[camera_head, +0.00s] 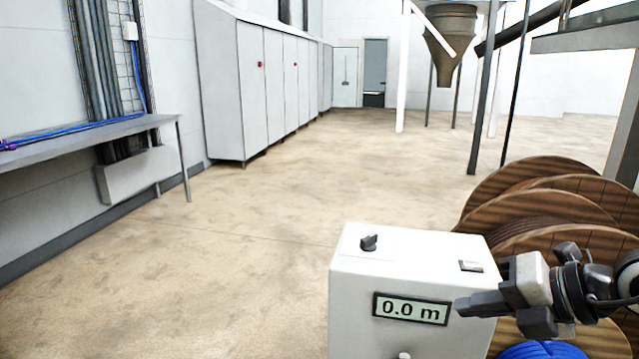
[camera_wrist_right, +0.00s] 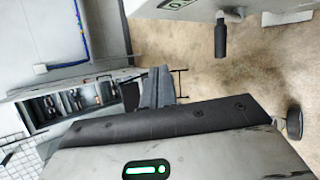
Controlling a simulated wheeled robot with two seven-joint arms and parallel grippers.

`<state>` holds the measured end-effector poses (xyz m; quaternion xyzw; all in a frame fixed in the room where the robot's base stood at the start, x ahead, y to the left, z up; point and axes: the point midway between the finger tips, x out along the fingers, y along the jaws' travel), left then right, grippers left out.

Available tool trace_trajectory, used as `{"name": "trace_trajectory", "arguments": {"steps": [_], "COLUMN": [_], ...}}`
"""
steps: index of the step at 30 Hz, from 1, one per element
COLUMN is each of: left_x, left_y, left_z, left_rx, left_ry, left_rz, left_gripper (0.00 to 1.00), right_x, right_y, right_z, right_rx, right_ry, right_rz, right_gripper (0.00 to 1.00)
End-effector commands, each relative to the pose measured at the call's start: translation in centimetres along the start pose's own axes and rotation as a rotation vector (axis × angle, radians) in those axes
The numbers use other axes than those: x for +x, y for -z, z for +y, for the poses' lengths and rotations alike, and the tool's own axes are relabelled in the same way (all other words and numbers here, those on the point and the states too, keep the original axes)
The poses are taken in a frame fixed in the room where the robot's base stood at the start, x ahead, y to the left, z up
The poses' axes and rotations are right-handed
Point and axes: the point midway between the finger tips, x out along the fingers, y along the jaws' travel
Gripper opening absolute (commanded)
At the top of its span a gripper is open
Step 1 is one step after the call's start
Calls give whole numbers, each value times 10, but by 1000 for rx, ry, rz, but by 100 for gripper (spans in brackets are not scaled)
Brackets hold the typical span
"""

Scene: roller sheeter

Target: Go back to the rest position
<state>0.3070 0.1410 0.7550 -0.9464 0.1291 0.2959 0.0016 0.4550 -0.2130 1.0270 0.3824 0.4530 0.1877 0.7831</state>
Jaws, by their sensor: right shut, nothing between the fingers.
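My right gripper (camera_head: 470,305) comes in from the right edge, its fingers together and pointing left. Nothing shows between them. The fingers overlap the front of a white control box (camera_head: 350,290) near its display (camera_head: 410,308), which reads 0.0 m. I cannot tell whether they touch the box. In the right wrist view the closed fingers (camera_wrist_right: 158,87) show beyond the dark edge of the gripper body. My left gripper is not in view.
The box has a black knob (camera_head: 368,242) and a small switch (camera_head: 471,266) on top. Wooden cable reels (camera_head: 540,215) stand behind my right arm, with a blue coil (camera_head: 545,350) below. A grey table (camera_head: 85,132) lines the left wall. The middle floor is clear.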

Motion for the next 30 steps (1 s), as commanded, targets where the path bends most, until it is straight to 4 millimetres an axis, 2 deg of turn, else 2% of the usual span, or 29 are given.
{"name": "trace_trajectory", "arguments": {"steps": [3,6,8,10,11,14,15,17,18,21,25,27,30], "left_x": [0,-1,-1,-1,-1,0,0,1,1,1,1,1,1], "left_y": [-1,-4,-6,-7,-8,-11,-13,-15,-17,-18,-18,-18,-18], "left_z": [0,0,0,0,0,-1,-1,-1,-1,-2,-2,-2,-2], "left_rx": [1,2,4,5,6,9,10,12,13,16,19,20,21], "left_ry": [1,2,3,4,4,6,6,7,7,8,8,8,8], "left_rz": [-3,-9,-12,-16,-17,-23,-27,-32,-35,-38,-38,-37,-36], "left_gripper": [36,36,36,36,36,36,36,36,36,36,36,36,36], "right_x": [25,40,46,52,55,71,80,92,98,112,121,124,125], "right_y": [33,58,67,71,70,75,84,104,121,167,217,234,246], "right_z": [18,36,44,43,36,-15,-44,-82,-103,-145,-173,-180,-184], "right_rx": [109,267,411,648,770,1221,1402,1621,1744,1993,2195,2257,2297], "right_ry": [-202,-421,-566,-732,-790,-875,-857,-797,-745,-599,-439,-383,-344], "right_rz": [91,138,138,92,56,-128,-210,-309,-360,-451,-502,-511,-515], "right_gripper": [0,0,0,0,0,0,0,0,0,0,0,0,0]}}
